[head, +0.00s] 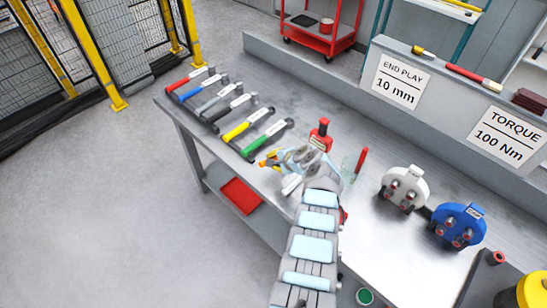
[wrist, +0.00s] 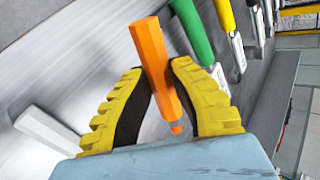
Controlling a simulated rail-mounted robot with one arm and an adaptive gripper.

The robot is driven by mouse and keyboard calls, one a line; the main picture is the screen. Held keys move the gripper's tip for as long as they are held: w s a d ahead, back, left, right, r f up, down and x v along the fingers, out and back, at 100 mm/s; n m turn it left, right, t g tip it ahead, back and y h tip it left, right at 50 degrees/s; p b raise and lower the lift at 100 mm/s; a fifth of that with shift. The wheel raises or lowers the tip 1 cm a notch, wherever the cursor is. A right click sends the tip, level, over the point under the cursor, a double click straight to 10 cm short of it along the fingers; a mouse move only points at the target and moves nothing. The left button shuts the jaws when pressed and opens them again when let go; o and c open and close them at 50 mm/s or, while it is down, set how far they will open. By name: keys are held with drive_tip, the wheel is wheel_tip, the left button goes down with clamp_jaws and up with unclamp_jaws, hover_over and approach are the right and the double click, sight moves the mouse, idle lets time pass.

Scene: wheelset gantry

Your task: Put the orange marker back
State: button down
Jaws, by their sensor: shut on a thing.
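The orange marker (wrist: 154,55) is between the two yellow-ribbed fingers of my gripper (wrist: 157,80) in the wrist view, held crosswise with both ends sticking out. My gripper is shut on it. In the head view my gripper (head: 271,160) is over the bench near the green-handled hammer, and only a small bit of orange shows there. A clear glass cup (head: 347,171) stands on the bench to the right of my gripper, with a red marker (head: 361,159) leaning in it. My arm hides part of the bench near the cup.
A row of hammers, including a green-handled one (head: 264,139), lies on the bench (head: 300,97) at left. A white stick (wrist: 46,130) lies near my gripper. A red bottle-like tool (head: 320,136) stands behind. White (head: 404,190) and blue (head: 458,226) round devices stand at right.

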sight(273, 171)
drive_tip(key=r+n+b, duration=0.1)
drive_tip(key=w+r+n+b, duration=0.1)
drive_tip(key=shift+n+g, duration=0.3)
drive_tip(key=shift+a+r, duration=0.1)
drive_tip(key=shift+r, duration=0.35)
drive_tip(key=shift+n, duration=0.3)
drive_tip(key=shift+s+r, duration=0.1)
wheel_tip(273, 171, down, 8)
drive_tip(key=b, duration=0.6)
drive_tip(key=shift+b, duration=0.3)
drive_tip(key=shift+f, duration=0.2)
drive_tip(key=c, duration=1)
unclamp_jaws()
drive_tip(key=shift+c, duration=0.2)
drive_tip(key=shift+f, duration=0.1)
